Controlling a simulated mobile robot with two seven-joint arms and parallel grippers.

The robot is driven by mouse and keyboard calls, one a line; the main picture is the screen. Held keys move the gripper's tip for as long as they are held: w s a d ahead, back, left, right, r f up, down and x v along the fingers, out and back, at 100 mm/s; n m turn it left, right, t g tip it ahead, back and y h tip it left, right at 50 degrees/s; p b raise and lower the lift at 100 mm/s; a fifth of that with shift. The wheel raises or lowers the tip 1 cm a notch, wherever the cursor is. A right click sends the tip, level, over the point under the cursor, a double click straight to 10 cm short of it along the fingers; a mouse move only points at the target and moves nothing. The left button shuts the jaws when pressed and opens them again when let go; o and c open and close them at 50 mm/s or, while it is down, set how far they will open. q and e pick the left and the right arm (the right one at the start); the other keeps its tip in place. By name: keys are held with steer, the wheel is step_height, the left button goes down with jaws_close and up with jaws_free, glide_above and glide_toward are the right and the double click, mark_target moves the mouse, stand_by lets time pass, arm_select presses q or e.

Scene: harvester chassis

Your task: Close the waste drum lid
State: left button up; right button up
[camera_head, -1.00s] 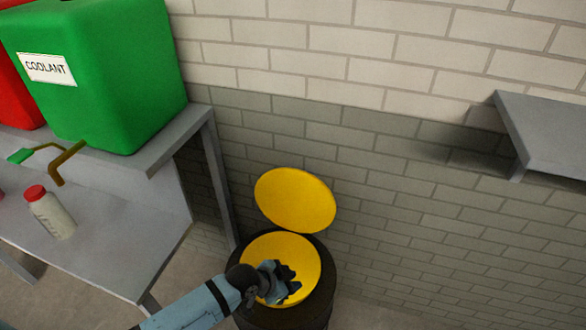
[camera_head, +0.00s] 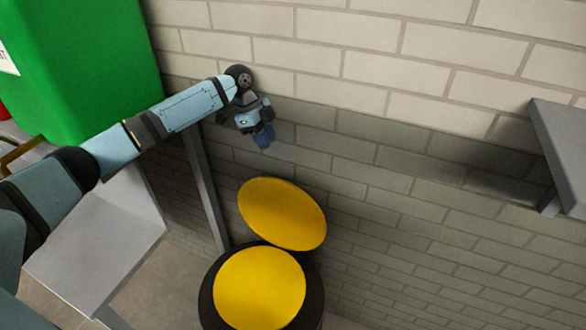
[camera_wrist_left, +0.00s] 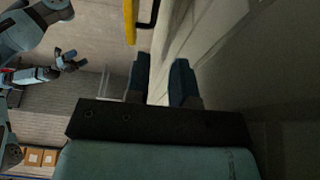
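The waste drum (camera_head: 312,292) is dark and round, with a yellow inside (camera_head: 258,288) facing up, at the bottom of the head view. Its yellow lid (camera_head: 282,213) stands open, tilted up behind the drum by the wall. A yellow edge, apparently the lid's (camera_wrist_left: 131,18), shows at the top of the left wrist view. My left gripper (camera_head: 263,136) is raised above and behind the lid, near the wall, apart from it. Its fingers (camera_wrist_left: 160,80) are apart with nothing between them. What seems to be my right gripper (camera_wrist_left: 72,62) is small in the left wrist view.
A brick wall (camera_head: 400,170) runs close behind the drum. A green coolant container (camera_head: 90,70) and grey benches (camera_head: 95,245) stand at the left. A grey shelf (camera_head: 565,150) sticks out at the right. Floor shows beside the drum.

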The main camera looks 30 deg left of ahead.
arm_select(q)
steer(key=x, duration=0.8)
steer(key=p+x, duration=0.1)
steer(key=x, duration=0.3)
steer(key=shift+s+d+f, duration=0.25)
steer(key=shift+s+d, duration=0.05)
steer(key=shift+s, duration=0.05)
arm_select(e)
steer(key=shift+s+r, duration=0.45)
steer(key=shift+s, duration=0.35)
arm_select(q)
jaws_close()
